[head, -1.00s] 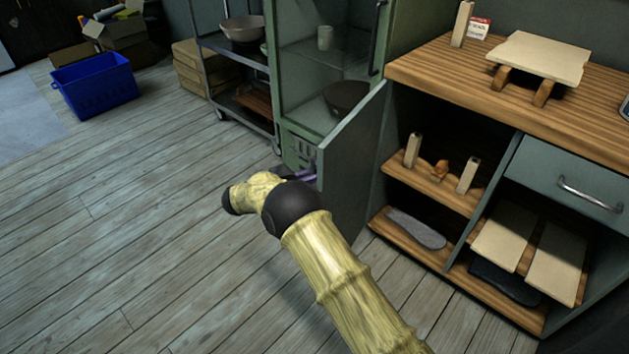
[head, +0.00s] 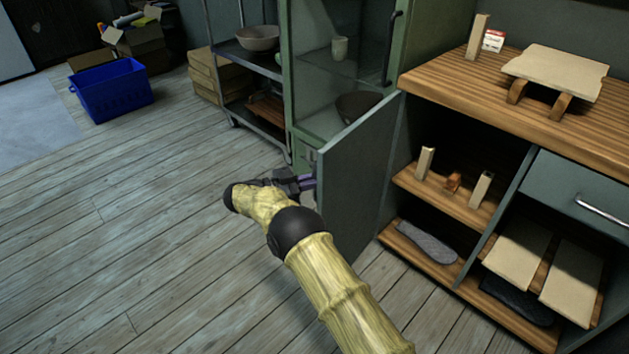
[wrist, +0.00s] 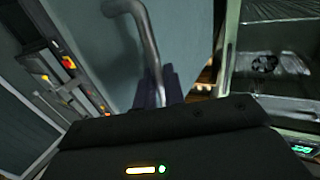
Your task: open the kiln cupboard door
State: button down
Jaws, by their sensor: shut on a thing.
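The kiln cupboard door (head: 362,175) is a flat grey-green panel standing swung out from the lower part of the green cupboard (head: 306,85). Its hinge side appears to be at the right, beside the wooden bench. My gripper (head: 308,182) is at the door's free left edge in the head view, low down. In the wrist view a grey bar handle (wrist: 138,25) runs down in front of the door panel (wrist: 197,45) to my dark fingers (wrist: 160,88). My gripper is shut on this handle. The exact grip is partly hidden by the gripper body.
The wooden bench (head: 440,82) with open shelves stands close to the right of the door. A metal trolley (head: 240,75) with a bowl is left of the cupboard. A blue crate (head: 110,92) sits farther left. The plank floor (head: 130,210) is clear at the left.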

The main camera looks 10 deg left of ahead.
jog(key=c, duration=1.6)
grip_release()
jog(key=shift+c, duration=0.2)
jog(key=shift+a, duration=0.1)
jog(key=v, duration=0.7)
jog(key=shift+p, duration=0.4)
jog(key=shift+s+a, duration=0.1)
